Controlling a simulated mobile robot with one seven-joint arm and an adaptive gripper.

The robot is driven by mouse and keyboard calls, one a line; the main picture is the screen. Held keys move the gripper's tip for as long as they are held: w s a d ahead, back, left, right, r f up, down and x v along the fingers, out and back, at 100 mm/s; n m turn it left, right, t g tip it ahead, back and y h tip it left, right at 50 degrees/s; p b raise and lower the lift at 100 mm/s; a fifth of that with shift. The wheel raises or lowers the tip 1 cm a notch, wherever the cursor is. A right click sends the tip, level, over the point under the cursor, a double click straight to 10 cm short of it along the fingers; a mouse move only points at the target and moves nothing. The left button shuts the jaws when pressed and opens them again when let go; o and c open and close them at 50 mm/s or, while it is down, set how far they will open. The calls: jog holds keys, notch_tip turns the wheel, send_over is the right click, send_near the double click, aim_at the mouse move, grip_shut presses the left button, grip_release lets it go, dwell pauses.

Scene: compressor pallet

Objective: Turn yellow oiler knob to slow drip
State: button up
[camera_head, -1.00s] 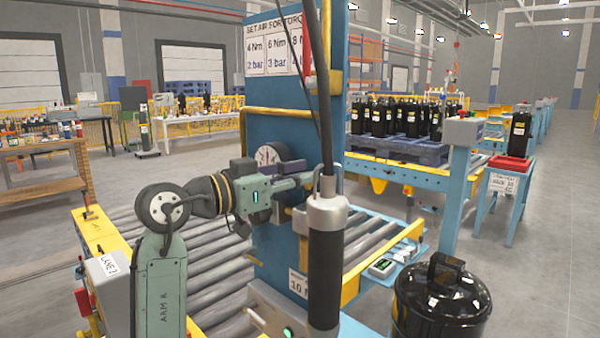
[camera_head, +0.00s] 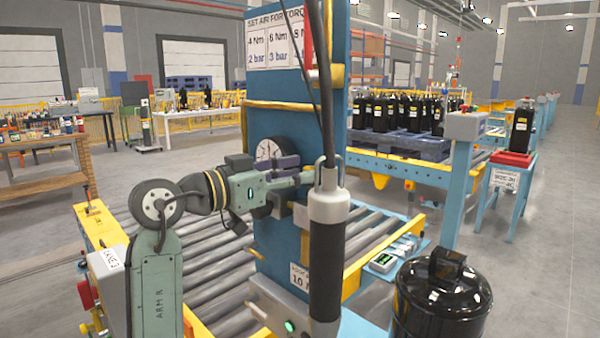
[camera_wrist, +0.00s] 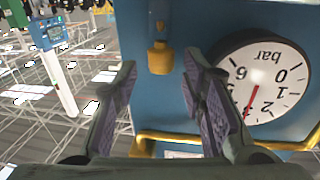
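The yellow oiler knob (camera_wrist: 160,58) shows in the wrist view against the blue panel, below a translucent, amber-tinted part of the oiler (camera_wrist: 158,12). My gripper (camera_wrist: 160,80) is open and empty. Its two purple-padded fingers stand on either side of the knob in the picture, with gaps at both sides; I cannot tell the remaining depth. In the head view my gripper (camera_head: 305,171) is in front of the blue panel (camera_head: 298,126), partly behind a hanging tool. The knob cannot be made out there.
A round bar gauge (camera_wrist: 260,85) is close beside my right finger; it also shows in the head view (camera_head: 268,149). A yellow pipe (camera_wrist: 165,138) crosses the panel. The hanging grey-black tool (camera_head: 326,240) and its cable are close to my gripper. A black compressor (camera_head: 440,295) stands at front right.

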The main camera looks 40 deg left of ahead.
jog(key=v, duration=0.7)
dwell(0.6)
